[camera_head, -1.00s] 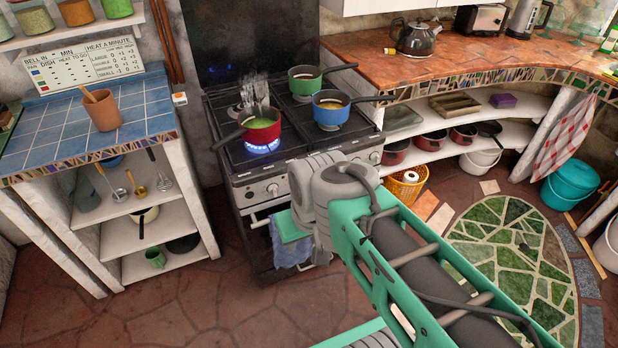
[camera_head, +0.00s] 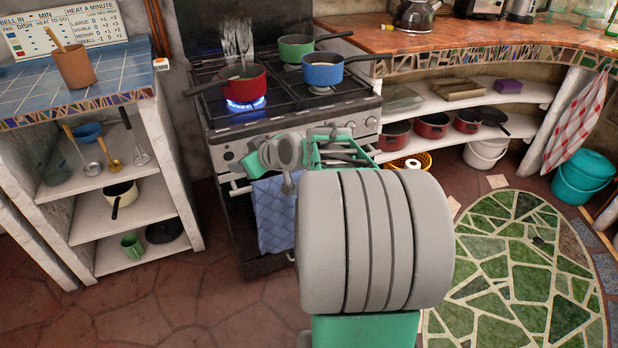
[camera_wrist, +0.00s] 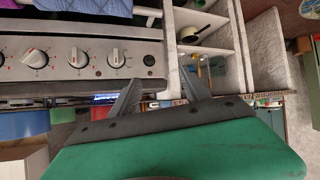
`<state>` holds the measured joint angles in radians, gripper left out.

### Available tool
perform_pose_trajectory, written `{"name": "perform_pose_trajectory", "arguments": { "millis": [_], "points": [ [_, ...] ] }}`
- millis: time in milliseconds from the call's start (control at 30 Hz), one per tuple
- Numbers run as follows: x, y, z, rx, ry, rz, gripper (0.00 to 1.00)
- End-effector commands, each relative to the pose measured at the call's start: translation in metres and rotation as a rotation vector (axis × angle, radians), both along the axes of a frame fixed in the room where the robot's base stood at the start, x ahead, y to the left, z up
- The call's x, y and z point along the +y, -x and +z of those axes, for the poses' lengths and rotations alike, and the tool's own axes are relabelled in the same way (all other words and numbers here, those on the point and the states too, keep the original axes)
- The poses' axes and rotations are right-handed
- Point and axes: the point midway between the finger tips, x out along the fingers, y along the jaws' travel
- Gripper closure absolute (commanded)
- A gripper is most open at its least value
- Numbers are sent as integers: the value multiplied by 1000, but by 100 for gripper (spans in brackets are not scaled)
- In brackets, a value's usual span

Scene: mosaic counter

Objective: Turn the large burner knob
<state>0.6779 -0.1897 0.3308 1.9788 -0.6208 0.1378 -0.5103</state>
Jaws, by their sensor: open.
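The stove's front panel carries a row of knobs. In the wrist view, three pale knobs (camera_wrist: 116,59) (camera_wrist: 79,60) (camera_wrist: 35,58) and a dark round button (camera_wrist: 149,60) show along the panel, with the picture upside down. I cannot tell by its mark which knob is for the large burner. My gripper (camera_wrist: 161,77) is open and empty, with its fingers apart near the button end of the panel; no knob is between them. In the head view my arm hides the panel's middle; knobs show at its right (camera_head: 370,123).
A red pot (camera_head: 240,85) sits over a lit blue flame. A green pot (camera_head: 296,48) and a blue pot (camera_head: 322,72) stand on other burners. A blue towel (camera_head: 274,212) hangs on the oven front. White shelves (camera_head: 140,215) stand left of the stove.

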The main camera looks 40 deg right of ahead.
Motion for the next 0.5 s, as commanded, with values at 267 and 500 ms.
{"name": "perform_pose_trajectory", "arguments": {
  "millis": [267,500],
  "points": [
    [-189,12,-94,-447,126,-175,45],
    [-236,28,-89,-562,179,-240,45]
  ]
}}
